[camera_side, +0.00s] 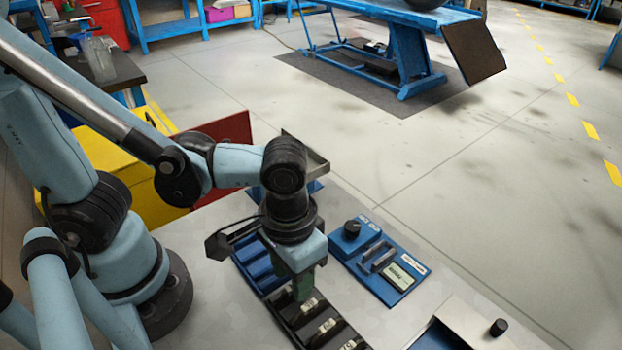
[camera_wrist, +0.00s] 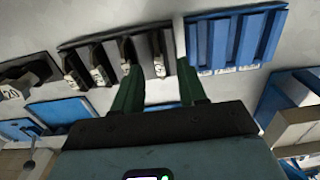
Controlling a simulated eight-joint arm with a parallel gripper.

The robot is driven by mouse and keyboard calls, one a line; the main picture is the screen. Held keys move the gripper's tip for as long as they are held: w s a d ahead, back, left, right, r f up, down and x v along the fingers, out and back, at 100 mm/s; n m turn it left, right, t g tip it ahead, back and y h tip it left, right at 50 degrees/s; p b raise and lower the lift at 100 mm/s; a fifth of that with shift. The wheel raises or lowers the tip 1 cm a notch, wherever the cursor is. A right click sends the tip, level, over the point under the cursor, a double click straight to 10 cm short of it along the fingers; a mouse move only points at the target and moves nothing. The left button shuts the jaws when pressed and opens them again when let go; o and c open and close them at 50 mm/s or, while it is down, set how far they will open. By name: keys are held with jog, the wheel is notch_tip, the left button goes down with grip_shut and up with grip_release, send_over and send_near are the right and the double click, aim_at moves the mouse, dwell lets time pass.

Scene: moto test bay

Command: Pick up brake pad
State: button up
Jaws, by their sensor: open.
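Several brake pads, dark with pale labelled edges, stand in a black slotted rack (camera_wrist: 112,45) in the wrist view. One pad (camera_wrist: 159,66) appears between my open green fingers; others (camera_wrist: 98,72) stand to the left. In the side view, pads (camera_side: 327,327) show in the rack at the bottom centre. My gripper (camera_side: 302,290) points down over the rack's far end. Its fingers (camera_wrist: 158,68) are apart in the wrist view. No pad is seen gripped; whether the fingertips touch one, I cannot tell.
A blue slotted tray (camera_wrist: 235,42) lies beside the rack. A blue panel (camera_side: 395,277) with a black knob (camera_side: 352,229) lies right of my gripper. A metal-topped blue box (camera_side: 485,330) with a black knob stands at the bench's front right. Bare bench lies between.

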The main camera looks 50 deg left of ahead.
jog(key=shift+f, duration=0.9)
grip_shut()
